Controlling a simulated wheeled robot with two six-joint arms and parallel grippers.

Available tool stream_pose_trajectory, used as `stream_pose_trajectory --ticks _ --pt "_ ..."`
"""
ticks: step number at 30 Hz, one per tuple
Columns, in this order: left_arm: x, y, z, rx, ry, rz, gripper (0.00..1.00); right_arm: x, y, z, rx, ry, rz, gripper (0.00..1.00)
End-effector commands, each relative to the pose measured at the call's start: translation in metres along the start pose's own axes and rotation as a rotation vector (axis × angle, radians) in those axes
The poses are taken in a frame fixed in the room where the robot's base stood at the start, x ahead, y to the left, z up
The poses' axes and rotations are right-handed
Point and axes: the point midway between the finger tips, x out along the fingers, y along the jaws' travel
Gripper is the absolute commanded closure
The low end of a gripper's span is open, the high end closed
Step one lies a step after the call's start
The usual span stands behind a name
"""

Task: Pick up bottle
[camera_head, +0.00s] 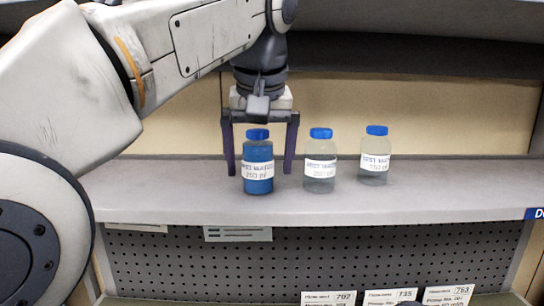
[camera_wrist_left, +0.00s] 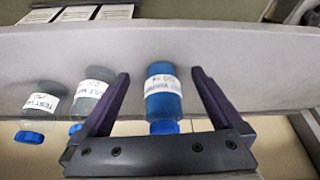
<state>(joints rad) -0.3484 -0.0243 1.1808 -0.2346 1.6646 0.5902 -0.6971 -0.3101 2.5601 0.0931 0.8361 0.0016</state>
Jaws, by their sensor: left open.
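A blue-filled bottle (camera_head: 258,176) with a blue cap and white label stands upright on the shelf. It also shows in the left wrist view (camera_wrist_left: 164,104). My left gripper (camera_head: 260,170) is open, with one finger on each side of this bottle and visible gaps between bottle and fingers. Its fingers also show in the left wrist view (camera_wrist_left: 160,82). A clear bottle (camera_head: 320,165) with a blue cap stands just right of the right finger. Another clear bottle (camera_head: 375,160) stands further right. My right gripper is in neither view.
The grey shelf (camera_head: 450,195) is bare to the right of the bottles. An upper shelf (camera_head: 420,58) overhangs behind the arm. A perforated panel (camera_head: 400,255) and paper labels (camera_head: 390,296) lie below the shelf's front edge.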

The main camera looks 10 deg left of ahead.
Motion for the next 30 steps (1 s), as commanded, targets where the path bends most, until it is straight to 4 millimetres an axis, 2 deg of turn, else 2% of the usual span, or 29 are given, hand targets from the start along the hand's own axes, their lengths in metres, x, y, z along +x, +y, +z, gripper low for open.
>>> stream_pose_trajectory --ticks 3,10,17,21,28,30 --pt "0.004 0.0 -0.016 -0.001 -0.001 -0.001 0.0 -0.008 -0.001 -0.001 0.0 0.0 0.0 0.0" --pt "0.012 -0.001 -0.033 -0.003 -0.002 -0.003 0.0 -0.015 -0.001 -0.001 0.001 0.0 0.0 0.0" --pt "0.026 -0.003 -0.067 -0.004 -0.001 -0.002 0.0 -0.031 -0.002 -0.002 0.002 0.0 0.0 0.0" --pt "0.037 -0.003 -0.063 -0.002 0.0 -0.001 0.0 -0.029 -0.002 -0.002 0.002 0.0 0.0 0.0" --pt "0.038 -0.003 -0.063 -0.003 0.001 -0.001 0.0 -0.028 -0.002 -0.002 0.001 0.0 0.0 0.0" --pt "0.038 -0.003 -0.063 -0.003 0.001 -0.001 0.27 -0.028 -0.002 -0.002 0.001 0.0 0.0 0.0"
